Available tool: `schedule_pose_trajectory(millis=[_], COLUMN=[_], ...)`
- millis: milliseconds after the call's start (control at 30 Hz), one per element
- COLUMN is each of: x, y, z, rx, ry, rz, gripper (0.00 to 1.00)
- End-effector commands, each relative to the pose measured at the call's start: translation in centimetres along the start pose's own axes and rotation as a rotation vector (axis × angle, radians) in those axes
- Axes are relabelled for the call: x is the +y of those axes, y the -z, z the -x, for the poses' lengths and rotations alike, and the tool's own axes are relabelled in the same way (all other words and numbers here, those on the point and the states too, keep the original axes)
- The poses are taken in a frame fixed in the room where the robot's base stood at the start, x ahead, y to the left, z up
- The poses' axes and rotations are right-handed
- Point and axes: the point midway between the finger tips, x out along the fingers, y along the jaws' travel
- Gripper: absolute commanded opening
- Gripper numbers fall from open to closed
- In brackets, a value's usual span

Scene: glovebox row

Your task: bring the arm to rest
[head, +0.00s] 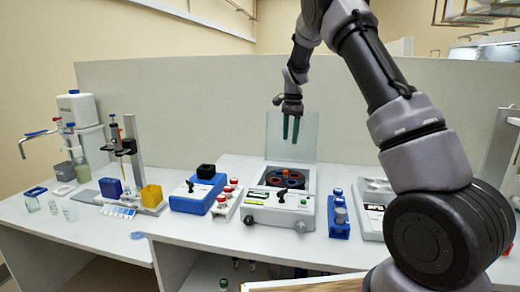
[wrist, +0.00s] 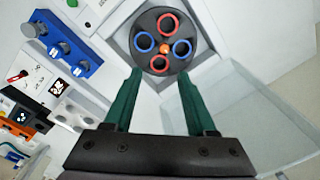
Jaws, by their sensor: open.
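My gripper (head: 290,128) hangs fingers-down above the centrifuge (head: 279,207), in front of its raised clear lid (head: 291,135). Its two green fingers are apart with nothing between them, and they also show apart in the wrist view (wrist: 157,82). The dark rotor (wrist: 163,40) with red and blue rings and an orange centre lies beyond the fingertips in the wrist view. My arm reaches in from the right side of the head view, bent high over the bench.
A blue rack (head: 339,214) stands right of the centrifuge, and a rack with red-capped tubes (head: 227,200) stands left. Further left are a blue device (head: 196,195), a pipette stand (head: 131,160) and a dispenser (head: 80,118). A pale panel (head: 190,100) closes the bench's back. Air around the gripper looks clear.

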Motion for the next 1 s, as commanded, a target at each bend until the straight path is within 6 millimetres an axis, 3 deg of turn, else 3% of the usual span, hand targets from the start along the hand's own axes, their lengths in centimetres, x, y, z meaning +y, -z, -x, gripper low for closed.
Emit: schedule_pose_trajectory(millis=[33, 200, 500, 733, 1000], x=[1.1, 5.9, 16.2, 24.6, 32.8], y=[0.0, -1.0, -4.7, -8.6, -12.9], z=[2.3, 9.2, 18.0, 21.3, 21.2], rx=[-0.009, -0.029, 0.011, 0.110, 0.272], ry=[0.032, 0.140, 0.318, 0.426, 0.493], rz=[0.014, 0.104, 0.300, 0.464, 0.640], gripper=[0.56, 0.56, 0.56, 0.56, 0.56])
